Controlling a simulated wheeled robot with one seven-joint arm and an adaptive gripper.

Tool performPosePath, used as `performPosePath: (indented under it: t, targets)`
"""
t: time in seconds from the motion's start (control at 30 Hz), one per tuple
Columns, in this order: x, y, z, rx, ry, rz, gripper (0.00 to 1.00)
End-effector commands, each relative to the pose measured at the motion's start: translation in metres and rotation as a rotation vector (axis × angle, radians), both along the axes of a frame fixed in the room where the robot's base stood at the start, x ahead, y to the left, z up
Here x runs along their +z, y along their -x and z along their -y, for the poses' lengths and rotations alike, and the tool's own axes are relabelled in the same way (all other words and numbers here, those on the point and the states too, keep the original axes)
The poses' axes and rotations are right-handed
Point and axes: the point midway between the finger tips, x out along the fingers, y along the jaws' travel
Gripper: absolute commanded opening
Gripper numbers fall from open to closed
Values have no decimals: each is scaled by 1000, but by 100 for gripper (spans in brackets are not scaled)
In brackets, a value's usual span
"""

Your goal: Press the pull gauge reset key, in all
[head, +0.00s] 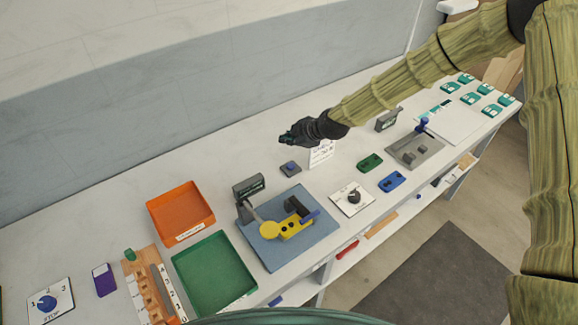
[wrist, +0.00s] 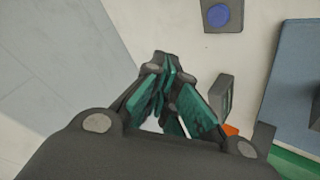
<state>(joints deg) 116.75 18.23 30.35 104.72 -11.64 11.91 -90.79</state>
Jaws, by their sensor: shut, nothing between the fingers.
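A small grey box with a round blue key (head: 290,167) sits on the bench near the wall; no readable label shows that it is the reset key. In the wrist view the blue key (wrist: 219,15) is at the top, right of the fingers. My gripper (head: 287,139) is shut and empty, with dark green finger pads (wrist: 170,76). In the head view it appears just above the box, apart from it. A dark display (head: 248,186) stands at the blue mat, and another display (head: 388,119) stands by the grey fixture.
A white card stand (head: 322,153) is close to my gripper. A blue mat (head: 262,248) holds a yellow and black press. An orange tray (head: 180,211), a green tray (head: 213,270) and a dial plate (head: 351,198) are on the bench. The wall (head: 150,110) runs behind.

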Motion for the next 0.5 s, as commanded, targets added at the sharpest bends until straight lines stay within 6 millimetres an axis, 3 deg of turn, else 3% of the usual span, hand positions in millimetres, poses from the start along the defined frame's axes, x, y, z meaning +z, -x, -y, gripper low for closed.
performPosePath:
  t: [0.5]
  targets:
    - [-53,0,0,-2,-1,-2,0]
